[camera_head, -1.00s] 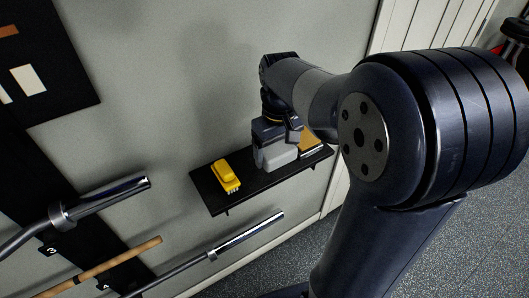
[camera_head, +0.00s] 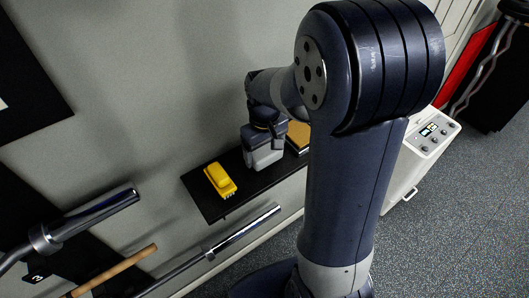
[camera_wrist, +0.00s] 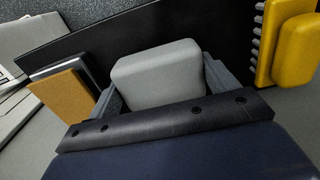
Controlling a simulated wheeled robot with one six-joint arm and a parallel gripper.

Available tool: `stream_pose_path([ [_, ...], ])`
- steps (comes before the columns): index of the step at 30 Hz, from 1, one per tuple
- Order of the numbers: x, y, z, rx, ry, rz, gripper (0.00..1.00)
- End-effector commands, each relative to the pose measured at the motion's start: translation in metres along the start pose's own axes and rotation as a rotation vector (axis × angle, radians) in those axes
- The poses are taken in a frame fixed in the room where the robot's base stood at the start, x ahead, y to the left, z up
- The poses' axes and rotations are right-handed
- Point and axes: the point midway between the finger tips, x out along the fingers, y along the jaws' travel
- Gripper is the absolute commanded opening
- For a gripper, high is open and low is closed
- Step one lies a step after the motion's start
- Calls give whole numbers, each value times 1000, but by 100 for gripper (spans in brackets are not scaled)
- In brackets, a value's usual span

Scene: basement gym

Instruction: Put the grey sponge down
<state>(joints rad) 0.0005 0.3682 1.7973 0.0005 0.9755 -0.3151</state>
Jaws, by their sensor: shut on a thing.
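The grey sponge (camera_wrist: 158,75) is a pale rounded block between the two fingers of my gripper (camera_wrist: 165,85) in the wrist view. My gripper (camera_head: 264,158) is shut on it over the black wall shelf (camera_head: 232,202). In the head view the sponge (camera_head: 265,156) shows just below the gripper, between a yellow brush on its left and a tan-topped block on its right. I cannot tell whether its underside touches the shelf.
The yellow brush (camera_head: 219,179) and the tan block (camera_head: 299,137) share the shelf; the brush is also in the wrist view (camera_wrist: 292,45). Metal bars (camera_head: 95,222) stick out at lower left. A white cabinet with a control panel (camera_head: 428,135) stands at right.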

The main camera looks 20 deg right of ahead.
Motion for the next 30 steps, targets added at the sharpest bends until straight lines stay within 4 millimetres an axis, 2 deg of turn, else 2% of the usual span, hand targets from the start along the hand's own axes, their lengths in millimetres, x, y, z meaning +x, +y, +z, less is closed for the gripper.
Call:
stream_pose_path([
  [4,14,0,0,0,-1,0,63],
  [15,19,0,0,0,0,0,63],
  [16,18,0,0,0,0,0,83],
  [21,18,0,0,0,0,0,97],
  [23,18,0,0,0,0,0,100],
  [30,16,0,0,0,1,0,100],
])
